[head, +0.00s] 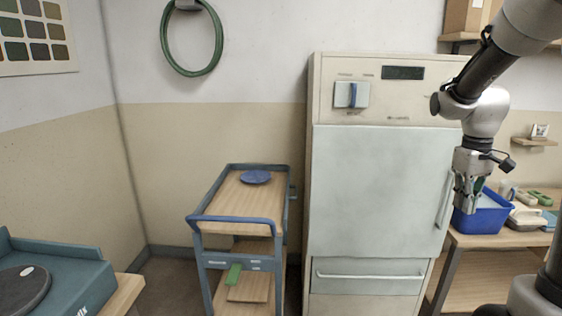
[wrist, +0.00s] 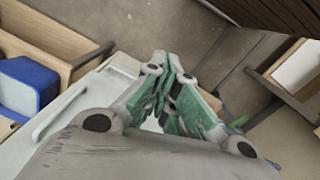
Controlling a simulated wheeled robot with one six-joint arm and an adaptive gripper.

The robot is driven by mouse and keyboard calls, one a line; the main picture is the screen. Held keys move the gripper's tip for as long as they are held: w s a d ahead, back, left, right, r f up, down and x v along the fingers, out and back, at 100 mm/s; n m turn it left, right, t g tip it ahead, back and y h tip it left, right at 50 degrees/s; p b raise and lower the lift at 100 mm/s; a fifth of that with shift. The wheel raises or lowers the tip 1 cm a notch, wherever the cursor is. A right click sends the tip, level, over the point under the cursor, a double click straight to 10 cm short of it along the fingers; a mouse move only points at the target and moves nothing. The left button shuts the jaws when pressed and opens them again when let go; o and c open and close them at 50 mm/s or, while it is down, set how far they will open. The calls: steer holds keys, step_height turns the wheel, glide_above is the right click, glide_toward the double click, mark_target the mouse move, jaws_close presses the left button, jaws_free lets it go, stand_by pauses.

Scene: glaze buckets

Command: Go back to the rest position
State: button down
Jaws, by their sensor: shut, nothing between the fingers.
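My gripper (head: 468,205) hangs fingers down on the right in the head view, in front of the blue bin and beside the right edge of the pale cabinet. In the wrist view its green-padded fingers (wrist: 170,72) are closed together with nothing between them. My arm reaches in from the upper right. The cabinet (head: 380,180) has a closed door, a closed drawer, a dark display and a blue switch.
A blue bin (head: 482,222) stands on a wooden table at right, with several small items beside it. A blue-framed cart (head: 238,222) carries a blue disc (head: 256,177). A pottery wheel (head: 25,288) is at lower left. Floor shows between wheel and cart.

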steer(key=s+a+r+m+t, duration=0.1)
steer(key=s+a+r+t, duration=0.1)
steer(key=s, duration=0.7)
steer(key=s+a+r+m+t, duration=0.1)
steer(key=s+a+r+t, duration=0.1)
steer(key=s+a+r, duration=0.3)
steer(key=shift+s+a+r+t+y, duration=0.15)
steer(key=shift+s+a+t+y, duration=0.15)
steer(key=shift+s+a, duration=1.3)
